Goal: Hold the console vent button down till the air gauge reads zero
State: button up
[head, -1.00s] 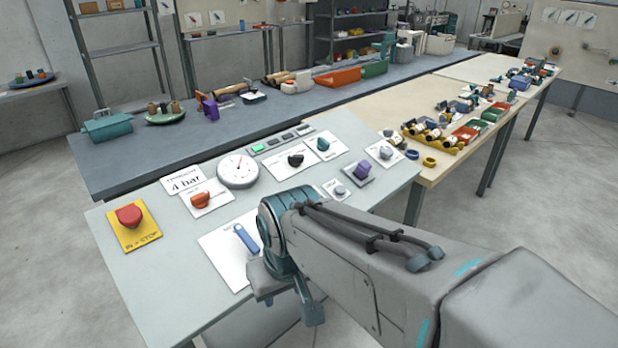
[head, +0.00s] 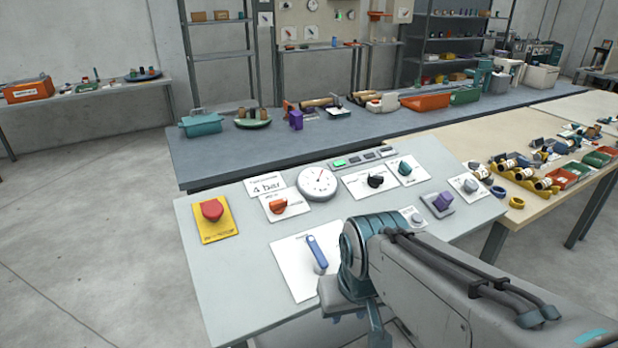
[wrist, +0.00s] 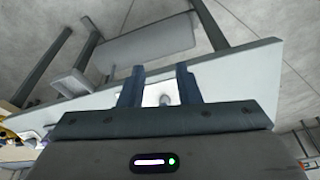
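The console (head: 250,300) is a light grey sloped panel in the head view. Its round white air gauge (head: 317,183) has a needle pointing up and slightly right; its figures are too small to read. A card (head: 265,187) beside it reads 4 bar. A small grey button (head: 417,218) on a white card sits just behind my arm; I cannot read its label, so cannot confirm it as the vent button. In the wrist view my gripper (wrist: 159,82) is open, its two blue fingers apart, with a grey round part on a white plate visible between them. Nothing is held.
A red stop button (head: 212,210) on yellow, an orange knob (head: 278,206), a blue lever (head: 317,251), a black knob (head: 376,181), a teal knob (head: 404,168) and a purple block (head: 442,201) share the console. A cluttered beige table (head: 470,145) adjoins at right.

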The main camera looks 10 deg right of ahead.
grip_shut()
dwell(1.5)
